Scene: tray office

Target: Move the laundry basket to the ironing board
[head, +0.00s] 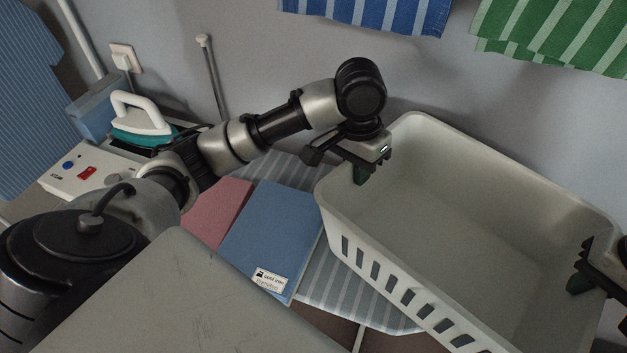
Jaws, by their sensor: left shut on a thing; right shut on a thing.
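A white laundry basket (372,233) with slotted sides fills the right of the head view. It looks empty inside. My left gripper (359,172) is shut on the basket's left end wall near the rim. My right gripper (580,284) is shut on the basket's right end, partly cut off by the picture edge. The ironing board (340,292), with a grey and white striped cover, shows below and left of the basket. The basket's left part overlaps it in the picture. I cannot tell whether the basket touches it.
A blue folded cloth or folder (270,230) with a label and a pink one (219,208) lie on the board. A teal and white iron (142,122) stands at the left by a control panel (85,172). Striped cloths (375,12) hang on the wall behind.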

